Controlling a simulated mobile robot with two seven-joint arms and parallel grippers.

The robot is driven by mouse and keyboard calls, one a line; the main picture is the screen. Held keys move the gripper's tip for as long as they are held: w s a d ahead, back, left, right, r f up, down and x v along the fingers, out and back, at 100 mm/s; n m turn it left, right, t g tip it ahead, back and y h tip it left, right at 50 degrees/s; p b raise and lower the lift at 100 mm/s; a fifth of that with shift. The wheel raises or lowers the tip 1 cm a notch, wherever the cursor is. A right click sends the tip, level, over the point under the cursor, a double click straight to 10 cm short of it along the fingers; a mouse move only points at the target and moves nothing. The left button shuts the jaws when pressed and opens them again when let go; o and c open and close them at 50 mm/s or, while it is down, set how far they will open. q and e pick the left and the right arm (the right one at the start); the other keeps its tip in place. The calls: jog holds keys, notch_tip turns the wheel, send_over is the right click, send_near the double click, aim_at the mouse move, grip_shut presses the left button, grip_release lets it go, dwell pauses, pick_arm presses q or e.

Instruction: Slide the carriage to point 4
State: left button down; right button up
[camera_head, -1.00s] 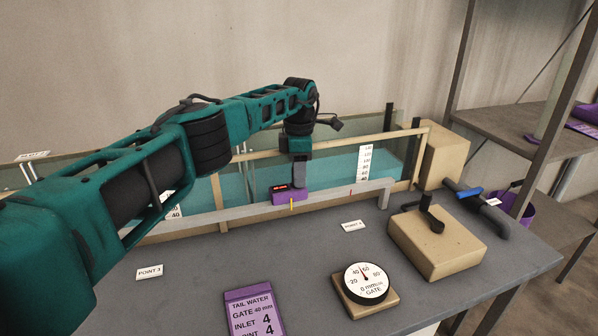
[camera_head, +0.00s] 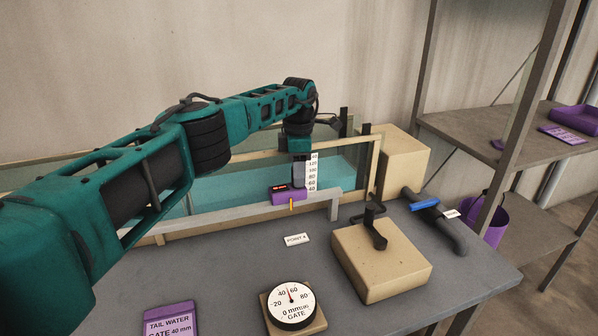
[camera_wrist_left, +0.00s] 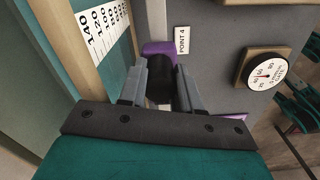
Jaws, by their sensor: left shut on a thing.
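The purple carriage (camera_head: 285,197) sits on the grey rail (camera_head: 240,211) along the front of the flume, near the rail's right end. It has a small red-lit display on top and a yellow-orange pointer in front. The white POINT 4 label (camera_head: 297,240) lies on the bench just in front of it, almost in line with the pointer. My left gripper (camera_head: 299,184) is above the carriage, shut on its dark knob; in the left wrist view the fingers (camera_wrist_left: 160,82) stand either side of the knob, with the purple carriage (camera_wrist_left: 157,48) beyond. My right gripper is not seen.
A white scale (camera_head: 312,172) stands on the flume behind the gripper. A round gate dial (camera_head: 290,304) and a tan block with a crank (camera_head: 382,262) stand on the bench. A purple TAIL WATER card (camera_head: 170,320) lies at the front. A blue-handled pipe valve (camera_head: 425,204) is at right.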

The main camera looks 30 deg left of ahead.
pick_arm(q)
jog(key=shift+w+d, duration=0.3)
jog(key=shift+d, duration=0.05)
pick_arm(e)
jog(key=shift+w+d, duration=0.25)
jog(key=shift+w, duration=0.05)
pick_arm(q)
jog(key=c, duration=0.8)
grip_release()
notch_tip(320, 180, up, 13)
jog(key=shift+f+p, duration=0.1)
jog(key=shift+p, duration=0.3)
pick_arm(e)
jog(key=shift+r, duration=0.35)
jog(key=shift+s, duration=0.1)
